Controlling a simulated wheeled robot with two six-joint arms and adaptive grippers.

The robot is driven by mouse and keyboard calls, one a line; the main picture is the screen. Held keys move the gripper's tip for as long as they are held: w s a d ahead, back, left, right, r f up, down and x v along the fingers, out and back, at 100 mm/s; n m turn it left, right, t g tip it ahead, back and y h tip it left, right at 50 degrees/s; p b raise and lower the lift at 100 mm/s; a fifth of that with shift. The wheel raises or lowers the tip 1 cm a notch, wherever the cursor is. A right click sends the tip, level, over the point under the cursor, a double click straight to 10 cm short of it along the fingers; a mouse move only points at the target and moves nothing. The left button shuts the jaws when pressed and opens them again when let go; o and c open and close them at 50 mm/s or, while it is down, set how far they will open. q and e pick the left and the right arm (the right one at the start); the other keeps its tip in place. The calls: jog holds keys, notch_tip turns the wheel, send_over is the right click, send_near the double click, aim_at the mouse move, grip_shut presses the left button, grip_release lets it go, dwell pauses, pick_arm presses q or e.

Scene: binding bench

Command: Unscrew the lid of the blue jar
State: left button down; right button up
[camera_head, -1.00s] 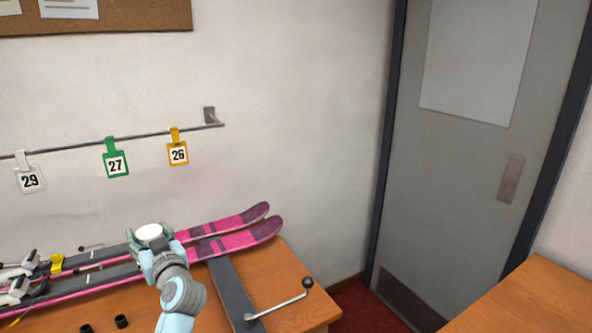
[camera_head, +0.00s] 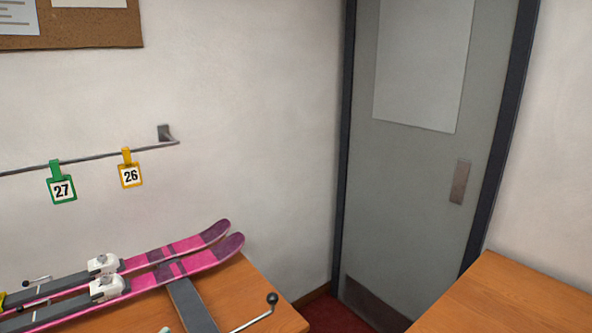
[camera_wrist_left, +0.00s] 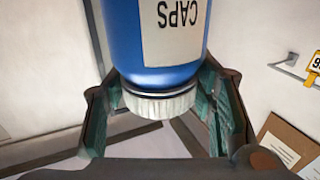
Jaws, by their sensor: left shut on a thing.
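The blue jar (camera_wrist_left: 160,40) fills the upper middle of the left wrist view. It has a pale label with the word CAPS, upside down in the picture. Its ribbed white lid (camera_wrist_left: 160,103) is on the jar and points to the bottom of the picture. My left gripper (camera_wrist_left: 163,88) is shut on the jar, with a green-padded finger on each side. The exact contact is partly hidden behind the jar. In the head view neither the jar nor my left gripper can be made out. My right gripper is not in view.
Pink skis (camera_head: 190,262) lie on the wooden bench (camera_head: 270,302) at lower left, with a crank handle (camera_head: 255,315) near the bench corner. A rail with tags (camera_head: 131,174) runs along the wall. A second wooden table (camera_head: 510,300) stands at right, beside a grey door (camera_head: 405,190).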

pick_arm(q)
jog(key=s+f, duration=0.2)
jog(key=f, duration=0.1)
jog(key=shift+s+d, duration=0.15)
jog(key=shift+d, duration=0.05)
